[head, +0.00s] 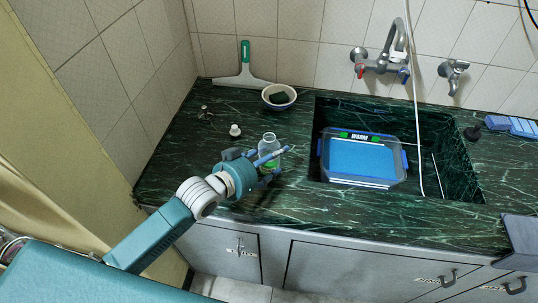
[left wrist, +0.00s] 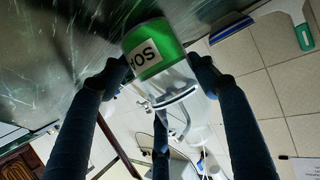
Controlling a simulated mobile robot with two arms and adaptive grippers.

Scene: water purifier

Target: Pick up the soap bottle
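The soap bottle (head: 269,138) is clear with green at its lower part and stands on the dark green counter, left of the sink. My left gripper (head: 271,163) is at the bottle, with its fingers around the bottle's sides and hiding much of its body. In the left wrist view the bottle (left wrist: 155,58) appears upside down, with a green band and a partly visible label "SOA". The dark fingers of the left gripper (left wrist: 160,76) lie on both sides of it, very close; firm contact is unclear. My right gripper is not in view.
A bowl with a dark sponge (head: 279,97), a squeegee (head: 243,70) and a small white object (head: 235,131) are behind the bottle. Taps (head: 382,62) are on the tiled wall. The counter right of the bottle is clear up to the sink.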

